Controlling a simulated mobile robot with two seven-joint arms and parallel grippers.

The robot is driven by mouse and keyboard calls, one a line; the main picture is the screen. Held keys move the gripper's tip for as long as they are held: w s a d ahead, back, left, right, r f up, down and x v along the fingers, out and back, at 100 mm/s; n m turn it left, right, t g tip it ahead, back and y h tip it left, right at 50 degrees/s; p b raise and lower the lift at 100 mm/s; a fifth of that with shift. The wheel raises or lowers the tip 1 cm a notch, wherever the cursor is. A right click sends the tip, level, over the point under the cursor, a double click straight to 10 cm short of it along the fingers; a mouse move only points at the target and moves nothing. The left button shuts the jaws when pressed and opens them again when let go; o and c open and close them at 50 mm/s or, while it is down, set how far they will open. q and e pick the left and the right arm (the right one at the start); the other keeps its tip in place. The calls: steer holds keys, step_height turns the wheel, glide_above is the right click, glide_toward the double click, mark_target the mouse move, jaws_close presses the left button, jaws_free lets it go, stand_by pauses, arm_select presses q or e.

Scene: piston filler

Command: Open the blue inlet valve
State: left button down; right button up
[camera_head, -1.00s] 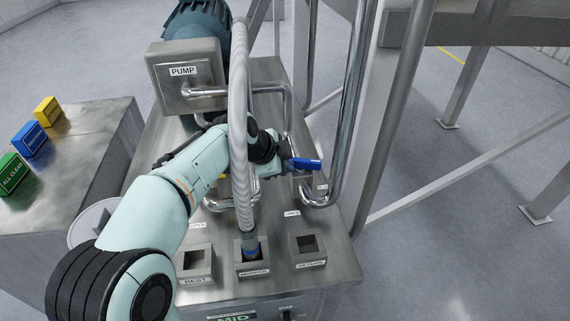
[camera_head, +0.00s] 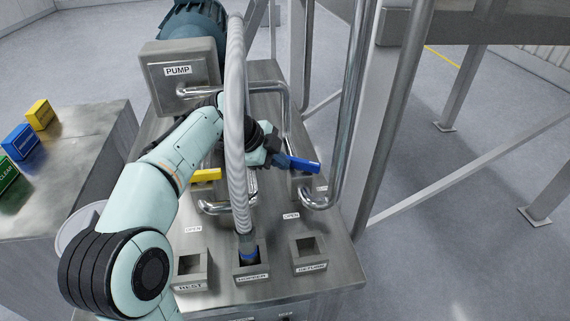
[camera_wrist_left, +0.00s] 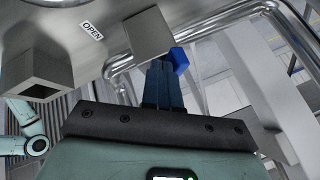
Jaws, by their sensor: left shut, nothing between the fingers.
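The blue inlet valve handle (camera_head: 304,165) sits on the pipework at the right side of the steel skid. It points right and slightly toward the skid's front, short of the OPEN label (camera_head: 291,216). My left gripper (camera_head: 280,160) is shut and empty, its fingertips at the handle's inner end. In the left wrist view the closed fingers (camera_wrist_left: 163,82) are right beside the blue handle (camera_wrist_left: 180,60), which is partly hidden behind them and a grey block. I cannot tell whether they touch. My right gripper is not in view.
A grey ribbed hose (camera_head: 236,130) arches in front of my left forearm down to a socket (camera_head: 251,262). A yellow handle (camera_head: 206,175) is left of it. A bent steel pipe (camera_head: 345,130) rises just right of the blue handle. The pump box (camera_head: 180,75) stands behind.

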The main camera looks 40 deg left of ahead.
arm_select(q)
steer(key=w+a+m+h, duration=0.1)
steer(key=m+g+h, duration=0.1)
steer(key=m, duration=0.1)
steer(key=shift+w+a+m, duration=0.3)
steer(key=shift+w+a, duration=0.45)
steer(key=shift+w, duration=0.3)
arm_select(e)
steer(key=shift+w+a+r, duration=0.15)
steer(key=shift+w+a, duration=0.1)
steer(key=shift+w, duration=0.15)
arm_select(q)
steer(key=shift+w, duration=0.1)
